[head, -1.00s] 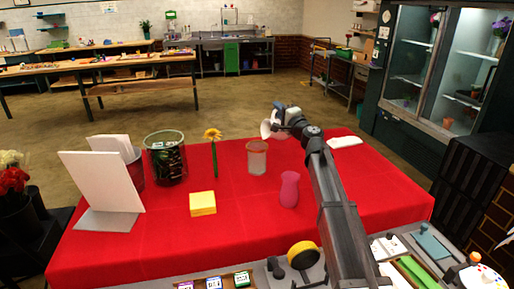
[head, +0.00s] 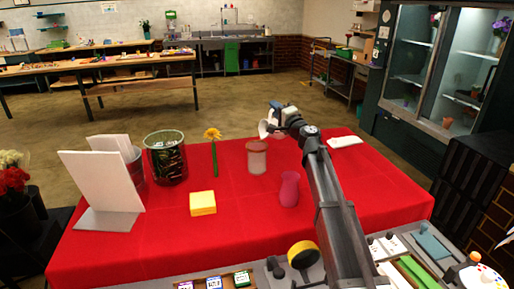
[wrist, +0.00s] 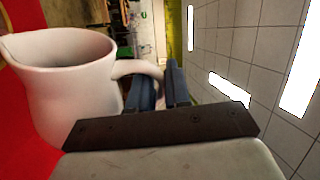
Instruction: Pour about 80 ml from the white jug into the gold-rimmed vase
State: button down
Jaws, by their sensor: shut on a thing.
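The white jug (wrist: 72,85) fills the left of the wrist view, with its handle running between my gripper's fingers. The jug appears just above and slightly right of a clear vase (head: 257,159) with a coppery-gold rim and a pale lower part. I cannot tell whether its mouth is over the rim. No stream shows, and the level inside the jug cannot be read.
A pink vase (head: 289,191) stands front right of the clear vase. A white flat item (head: 345,141) lies behind right.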

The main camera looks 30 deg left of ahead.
jog(key=shift+s+a+r+n, duration=0.15)
jog(key=shift+s+a+n, duration=0.05)
jog(key=shift+s+n, duration=0.15)
jog(key=shift+w, duration=0.1)
jog(key=w+m, duration=0.1)
jog(key=w+d+f+m, duration=0.1)
jog(key=w+m, duration=0.1)
jog(key=shift+w+d+f+m+h, duration=0.1)
jog(key=shift+d+f+m+h, duration=0.15)
jog(key=shift+d+f+h, duration=0.1)
jog(key=shift+w+d+f+m+t, duration=0.35)
jog(key=shift+w+f+m, duration=0.35)
jog(key=shift+m, duration=0.4)
jog(key=shift+w+d+f+m+h, duration=0.15)
jog(key=shift+w+f+m+h, duration=0.15)
jog(key=shift+f+m, duration=0.4)
dwell(0.6)
